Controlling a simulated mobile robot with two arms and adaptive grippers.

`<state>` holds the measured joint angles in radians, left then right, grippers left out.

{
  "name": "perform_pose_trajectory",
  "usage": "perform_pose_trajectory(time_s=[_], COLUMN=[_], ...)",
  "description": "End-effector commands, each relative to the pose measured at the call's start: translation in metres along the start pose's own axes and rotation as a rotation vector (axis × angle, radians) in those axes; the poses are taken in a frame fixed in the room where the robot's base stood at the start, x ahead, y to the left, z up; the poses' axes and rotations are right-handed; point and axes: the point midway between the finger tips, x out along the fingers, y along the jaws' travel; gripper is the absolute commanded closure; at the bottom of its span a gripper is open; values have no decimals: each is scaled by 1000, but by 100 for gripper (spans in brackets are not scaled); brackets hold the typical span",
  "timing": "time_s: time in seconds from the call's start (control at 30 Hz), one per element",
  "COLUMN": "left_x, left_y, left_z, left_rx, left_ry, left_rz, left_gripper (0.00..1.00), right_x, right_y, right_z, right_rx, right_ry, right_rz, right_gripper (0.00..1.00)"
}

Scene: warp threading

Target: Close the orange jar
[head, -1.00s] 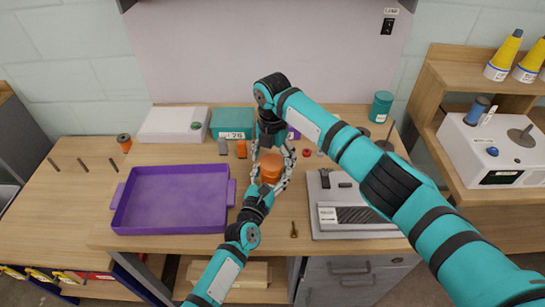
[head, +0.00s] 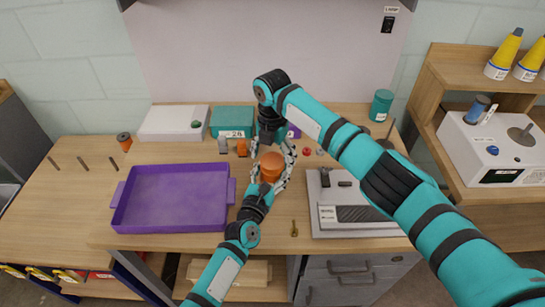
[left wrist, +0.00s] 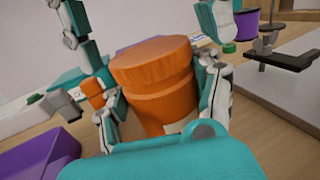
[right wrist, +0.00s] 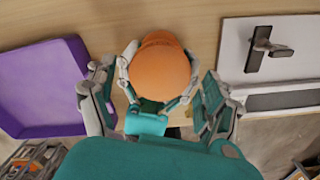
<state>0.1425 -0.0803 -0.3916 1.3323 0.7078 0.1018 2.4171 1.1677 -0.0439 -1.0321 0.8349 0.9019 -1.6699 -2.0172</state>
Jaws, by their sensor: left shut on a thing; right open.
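The orange jar (left wrist: 165,108) stands upright on the table, with an orange lid (left wrist: 152,62) sitting on top. A seam shows between lid and body; I cannot tell how tightly they join. My left gripper (head: 268,184) is shut on the jar body, its fingers on both sides in the left wrist view. My right gripper (right wrist: 158,105) is open above the jar, its fingers spread apart to either side. The right wrist view looks down on the round lid top (right wrist: 160,68). The arms partly hide the jar in the head view (head: 271,167).
A purple tray (head: 173,231) lies left of the jar. A grey device with a flat plate (head: 325,228) lies to the right. Behind are a white box (head: 172,122), a teal box with a display (head: 232,118) and small orange and grey pieces. A brass key-like piece (head: 294,229) lies in front.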

Motion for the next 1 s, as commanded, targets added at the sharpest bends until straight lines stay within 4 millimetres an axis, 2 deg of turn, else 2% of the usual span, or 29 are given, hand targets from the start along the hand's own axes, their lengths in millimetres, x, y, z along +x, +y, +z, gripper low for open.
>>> perform_pose_trajectory(time_s=[0.3, 0.63, 0.83, 1.0], left_x=[0, 0, 0, 0], left_y=[0, 0, 0, 0], left_z=[0, 0, 0, 0], left_rx=[0, 0, 0, 0], left_ry=[0, 0, 0, 0], left_rz=[0, 0, 0, 0], left_gripper=[100, 100, 100, 100], right_x=[-38, -43, -73, -76], right_y=[0, 0, 0, 0], right_z=[1, 0, 1, 0], right_rx=[1, 1, 0, 1], right_ry=[-2, -1, -4, 0], right_rz=[2, 1, 3, 0], right_gripper=[15, 17, 17, 17])
